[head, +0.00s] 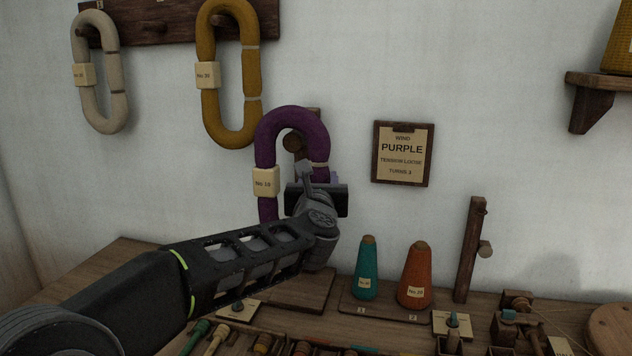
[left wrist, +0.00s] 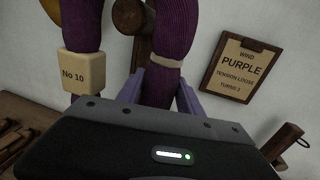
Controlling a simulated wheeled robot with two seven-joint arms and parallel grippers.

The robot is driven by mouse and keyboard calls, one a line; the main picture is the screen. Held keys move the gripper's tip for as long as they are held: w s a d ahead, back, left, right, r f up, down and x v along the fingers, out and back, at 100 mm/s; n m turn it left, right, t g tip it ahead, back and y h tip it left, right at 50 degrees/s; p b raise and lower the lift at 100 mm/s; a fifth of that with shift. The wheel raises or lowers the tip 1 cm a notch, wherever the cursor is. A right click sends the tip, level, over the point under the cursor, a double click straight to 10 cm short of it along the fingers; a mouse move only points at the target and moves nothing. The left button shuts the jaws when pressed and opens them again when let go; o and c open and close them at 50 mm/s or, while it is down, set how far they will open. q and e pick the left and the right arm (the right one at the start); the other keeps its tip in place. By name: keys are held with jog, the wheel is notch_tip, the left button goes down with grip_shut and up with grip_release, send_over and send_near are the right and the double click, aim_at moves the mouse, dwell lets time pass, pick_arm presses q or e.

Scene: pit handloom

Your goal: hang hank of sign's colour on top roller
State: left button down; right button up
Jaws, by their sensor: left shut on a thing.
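The purple hank (head: 291,119) with a tag reading No 10 is upright in front of the wall, its loop around the end of a wooden roller (head: 292,143). I cannot tell whether its top bend rests on the roller. My left gripper (head: 318,177) is shut on the hank's right strand, below the roller. In the left wrist view the fingers (left wrist: 160,90) close on either side of the purple strand (left wrist: 158,88), and the roller end (left wrist: 130,16) shows between both strands. The sign (head: 402,152) on the wall reads PURPLE. My right gripper is out of view.
A cream hank (head: 82,47) and a mustard hank (head: 207,70) hang from a wooden rack at upper left. A teal cone (head: 367,270) and an orange cone (head: 415,274) stand on the bench beside a wooden post (head: 468,255). Bobbins and small trays fill the front.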

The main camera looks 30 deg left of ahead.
pick_arm(q)
jog(key=w+a+f, duration=0.1)
jog(key=w+a, duration=0.1)
jog(key=w, duration=0.4)
jog(key=shift+p, duration=0.3)
jog(key=shift+w+f, duration=0.1)
jog(key=shift+f, duration=0.15)
jog(key=c, duration=1.2)
grip_release()
jog(key=shift+o, duration=0.7)
jog(key=shift+w+a+f, duration=0.1)
jog(key=o, duration=0.4)
jog(key=shift+r, duration=0.2)
jog(key=shift+c, duration=0.2)
